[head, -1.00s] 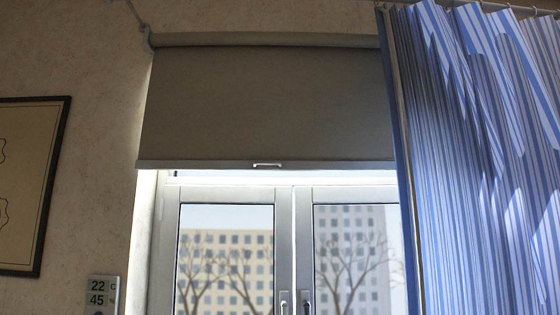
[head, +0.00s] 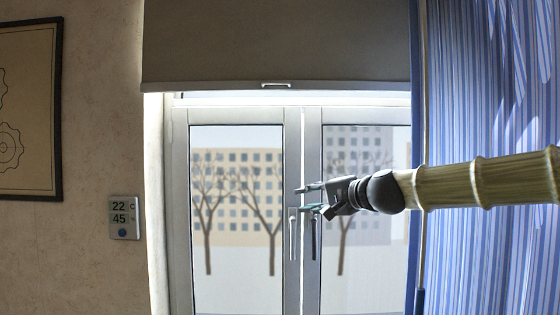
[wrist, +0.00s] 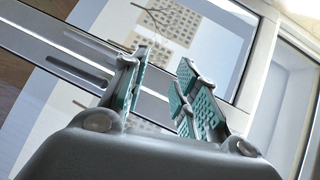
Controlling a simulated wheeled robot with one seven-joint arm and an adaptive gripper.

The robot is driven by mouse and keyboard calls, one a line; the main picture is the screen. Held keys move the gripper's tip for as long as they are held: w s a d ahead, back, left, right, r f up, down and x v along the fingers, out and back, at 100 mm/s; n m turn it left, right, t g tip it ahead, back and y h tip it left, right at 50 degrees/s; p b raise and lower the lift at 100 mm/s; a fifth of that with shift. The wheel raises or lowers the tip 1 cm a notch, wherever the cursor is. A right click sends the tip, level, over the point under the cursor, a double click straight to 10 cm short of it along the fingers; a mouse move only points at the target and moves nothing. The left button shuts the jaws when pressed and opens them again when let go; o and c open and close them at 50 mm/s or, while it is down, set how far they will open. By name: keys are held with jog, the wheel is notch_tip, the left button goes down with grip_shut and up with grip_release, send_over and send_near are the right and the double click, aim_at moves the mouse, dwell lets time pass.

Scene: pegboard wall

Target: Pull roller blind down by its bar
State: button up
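The roller blind (head: 280,40) is a grey-brown sheet hanging over the upper part of the window in the head view. Its bar (head: 200,87) runs along the lower edge, with a small light pull handle (head: 276,85) near the middle. My gripper (head: 308,198) is below the bar and a little right of the handle, in front of the window's middle frame. Its fingers are apart and empty, with teal pads; the open fingers (wrist: 160,92) also show in the wrist view. The blind and bar do not show in the wrist view.
The window (head: 236,110) has two panes and two upright handles (head: 293,235) close behind my gripper. A striped blue curtain (head: 490,100) hangs at the right, behind my arm. A small display (head: 124,217) and a framed picture (head: 30,110) are on the left wall.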

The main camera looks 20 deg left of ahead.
aim_at(278, 83)
jog(key=s+d+r+n+y, duration=0.15)
jog(key=s+r, duration=0.25)
jog(key=r, duration=1)
jog(key=s+d+r+m+y, duration=0.15)
jog(key=s+r, duration=0.25)
jog(key=r, duration=1)
jog(key=shift+n+y, duration=0.4)
jog(key=shift+n, duration=0.1)
jog(key=p+x, duration=0.5)
jog(key=x, duration=0.6)
jog(key=shift+s+a+p, duration=0.1)
jog(key=shift+a+p, duration=0.1)
jog(key=shift+p, duration=0.2)
jog(key=shift+c, duration=0.5)
grip_shut()
